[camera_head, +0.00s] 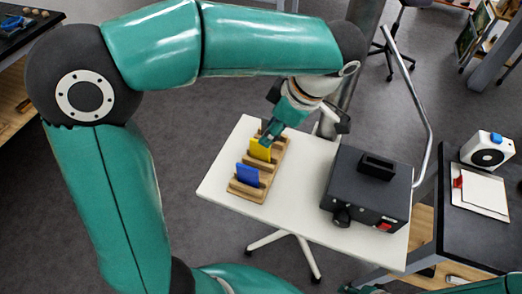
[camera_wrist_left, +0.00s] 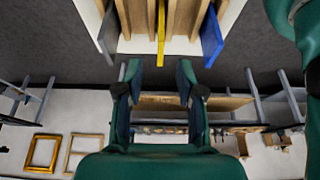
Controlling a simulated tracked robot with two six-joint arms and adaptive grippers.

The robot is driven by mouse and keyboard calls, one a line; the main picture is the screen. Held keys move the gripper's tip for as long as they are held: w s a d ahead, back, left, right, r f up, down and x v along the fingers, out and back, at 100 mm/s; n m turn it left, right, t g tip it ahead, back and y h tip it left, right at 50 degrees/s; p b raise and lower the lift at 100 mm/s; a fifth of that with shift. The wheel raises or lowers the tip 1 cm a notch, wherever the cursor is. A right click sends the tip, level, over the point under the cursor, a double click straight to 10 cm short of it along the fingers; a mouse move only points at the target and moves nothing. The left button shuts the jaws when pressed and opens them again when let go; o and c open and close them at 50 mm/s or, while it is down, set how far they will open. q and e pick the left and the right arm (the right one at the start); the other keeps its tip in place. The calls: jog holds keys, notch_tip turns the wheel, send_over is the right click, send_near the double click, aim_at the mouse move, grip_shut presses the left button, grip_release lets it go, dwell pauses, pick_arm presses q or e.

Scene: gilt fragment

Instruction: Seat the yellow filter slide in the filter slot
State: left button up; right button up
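The yellow filter slide (camera_head: 260,149) stands upright in a wooden rack (camera_head: 247,190) on a white table. It also shows edge-on at the top of the left wrist view (camera_wrist_left: 161,30). My left gripper (camera_head: 271,131) is above the rack, close to the yellow slide. In the left wrist view its two fingers (camera_wrist_left: 158,72) are spread with nothing between them, and the slide's edge lies just beyond the gap. A black box (camera_head: 365,190) with a raised block on top stands right of the rack. I cannot make out the filter slot. My right gripper does not show.
A blue slide (camera_head: 247,174) stands in the rack in front of the yellow one. A grey slide (camera_wrist_left: 108,35) stands on the yellow slide's other side. White tabletop (camera_head: 296,190) is clear between rack and box. A dark bench (camera_head: 465,235) is at the right.

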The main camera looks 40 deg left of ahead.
aim_at(260, 145)
pick_arm(q)
jog(key=shift+p+x, duration=0.55)
jog(key=shift+x, duration=2.95)
grip_shut()
